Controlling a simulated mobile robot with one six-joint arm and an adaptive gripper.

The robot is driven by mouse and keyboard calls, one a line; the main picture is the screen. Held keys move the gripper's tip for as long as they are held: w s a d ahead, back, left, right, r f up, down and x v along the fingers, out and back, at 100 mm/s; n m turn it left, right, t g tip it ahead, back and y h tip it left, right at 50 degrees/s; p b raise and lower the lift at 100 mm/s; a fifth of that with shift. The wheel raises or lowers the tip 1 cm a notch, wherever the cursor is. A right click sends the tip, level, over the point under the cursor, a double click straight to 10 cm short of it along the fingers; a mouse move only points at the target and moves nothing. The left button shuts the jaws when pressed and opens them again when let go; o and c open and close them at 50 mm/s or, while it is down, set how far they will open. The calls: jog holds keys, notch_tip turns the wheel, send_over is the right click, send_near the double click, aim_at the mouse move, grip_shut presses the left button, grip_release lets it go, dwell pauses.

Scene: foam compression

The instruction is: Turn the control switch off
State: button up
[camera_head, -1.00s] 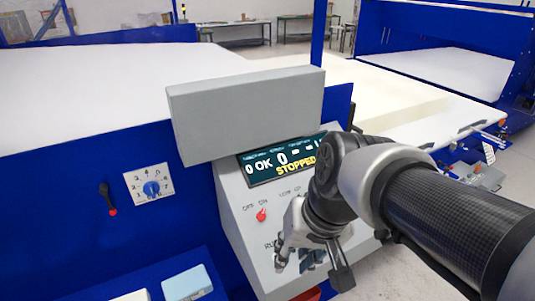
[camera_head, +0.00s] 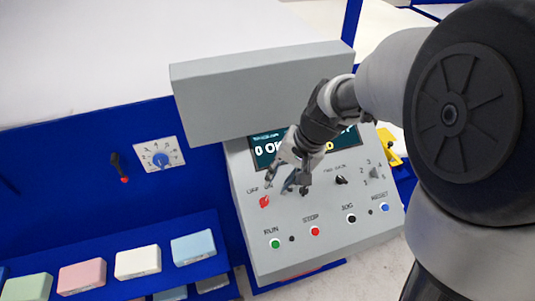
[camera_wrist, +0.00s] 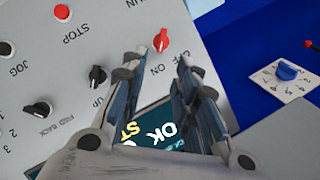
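The control switch is a red knob (camera_head: 264,202) on the grey sloped panel (camera_head: 262,258), under the OFF and ON labels. Its pointer appears turned toward ON. It also shows in the wrist view (camera_wrist: 161,40), just beyond the fingertips. My gripper (camera_head: 294,188) is over the panel, a little right of the red knob in the head view. In the wrist view my gripper (camera_wrist: 160,78) has its two fingers apart with nothing between them. The fingers do not appear to touch the knob. The gripper and arm hide part of the display.
The display (camera_head: 264,153) sits under a grey hood (camera_head: 250,95). Black knobs (camera_head: 341,180) are right of the gripper. A green RUN button (camera_head: 275,244) and red STOP button (camera_head: 315,231) lie below. A blue dial (camera_head: 161,159) and coloured foam blocks (camera_head: 137,262) are at left.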

aim_at(267, 196)
jog(key=b+x, duration=0.1)
jog(key=x, duration=0.7)
jog(key=shift+a+f, duration=0.1)
jog(key=shift+f, duration=0.25)
jog(key=shift+c, duration=0.5)
grip_shut()
